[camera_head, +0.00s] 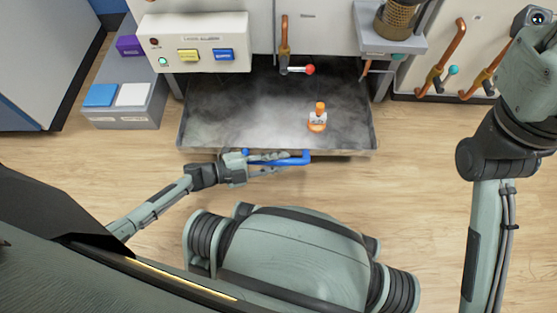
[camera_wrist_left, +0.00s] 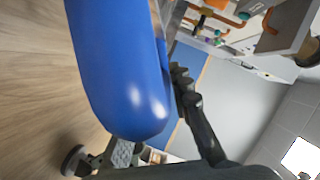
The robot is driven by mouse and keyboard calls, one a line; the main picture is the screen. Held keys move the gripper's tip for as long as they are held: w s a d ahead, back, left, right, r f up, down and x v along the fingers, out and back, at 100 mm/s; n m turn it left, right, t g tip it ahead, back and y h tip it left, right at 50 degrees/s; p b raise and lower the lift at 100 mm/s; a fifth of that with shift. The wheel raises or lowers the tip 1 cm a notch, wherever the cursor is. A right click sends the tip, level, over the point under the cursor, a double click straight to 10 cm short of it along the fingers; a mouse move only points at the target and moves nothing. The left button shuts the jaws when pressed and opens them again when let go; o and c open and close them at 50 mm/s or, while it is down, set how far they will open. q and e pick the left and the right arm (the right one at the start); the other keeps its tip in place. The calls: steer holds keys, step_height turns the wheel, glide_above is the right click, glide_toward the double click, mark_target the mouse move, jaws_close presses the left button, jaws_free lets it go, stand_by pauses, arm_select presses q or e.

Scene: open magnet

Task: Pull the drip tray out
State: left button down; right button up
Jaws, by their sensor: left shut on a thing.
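The drip tray (camera_head: 225,110) is a wide, shallow dark metal tray under the machine, its floor covered in whitish haze. Its blue handle (camera_head: 296,159) runs along the front edge. My left gripper (camera_head: 268,163) comes in from the left and is shut on the blue handle. In the left wrist view the blue handle (camera_wrist_left: 120,70) fills the upper middle, between the fingers (camera_wrist_left: 150,130). An orange and white bottle-like object (camera_head: 318,117) stands in the tray at the right. My right arm is at the right of the head view; its gripper is not in view.
A leak alarm box (camera_head: 200,61) with yellow and blue buttons hangs above the tray's left side. A grey block (camera_head: 125,105) with blue, white and purple pieces stands at left. A red-knobbed valve (camera_head: 296,69) hangs over the tray. Wooden floor (camera_head: 415,170) in front is clear.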

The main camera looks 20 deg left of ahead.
arm_select(q)
steer(key=shift+a, duration=0.15)
steer(key=c, duration=1.4)
jaws_free()
steer(key=shift+o, duration=0.2)
step_height(320, 180, up, 10)
